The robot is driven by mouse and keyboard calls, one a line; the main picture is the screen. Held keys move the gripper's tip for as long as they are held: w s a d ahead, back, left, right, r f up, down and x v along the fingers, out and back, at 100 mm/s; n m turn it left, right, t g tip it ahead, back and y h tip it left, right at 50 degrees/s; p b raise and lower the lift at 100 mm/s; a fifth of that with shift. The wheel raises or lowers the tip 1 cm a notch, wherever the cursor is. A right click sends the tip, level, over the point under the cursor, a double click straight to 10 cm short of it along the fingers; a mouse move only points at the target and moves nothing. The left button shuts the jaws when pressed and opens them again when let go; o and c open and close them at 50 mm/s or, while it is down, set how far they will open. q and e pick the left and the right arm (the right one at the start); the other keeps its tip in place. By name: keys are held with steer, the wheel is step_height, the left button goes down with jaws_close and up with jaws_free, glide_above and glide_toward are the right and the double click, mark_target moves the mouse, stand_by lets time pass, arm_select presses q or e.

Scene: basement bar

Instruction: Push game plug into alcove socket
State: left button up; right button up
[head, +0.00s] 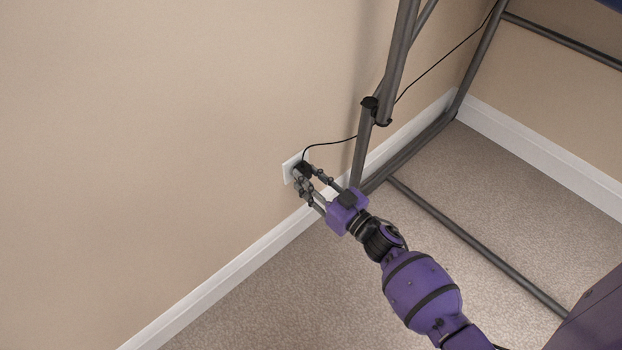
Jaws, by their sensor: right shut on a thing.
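The black game plug (305,167) is at the white wall socket (289,169), low on the beige wall above the baseboard. My right gripper (301,177) is shut on the plug, its fingers on both sides of it close to the socket plate. The plug and fingers cover much of the plate, and I cannot tell how deep the plug sits. A thin black cord (335,143) runs from the plug up to the right, past the metal frame. My left gripper is not in view.
A grey metal tube frame (364,140) stands close to the right of my right gripper, with a black clamp-like fitting (384,122). A low bar (470,245) crosses above the carpet (290,300). White baseboard (235,270) lines the wall. The wall left of the socket is clear.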

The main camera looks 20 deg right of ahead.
steer(key=shift+w+a, duration=0.1)
steer(key=shift+w, duration=0.15)
steer(key=o, duration=1.2)
steer(key=shift+c, duration=0.2)
steer(key=v, duration=1.2)
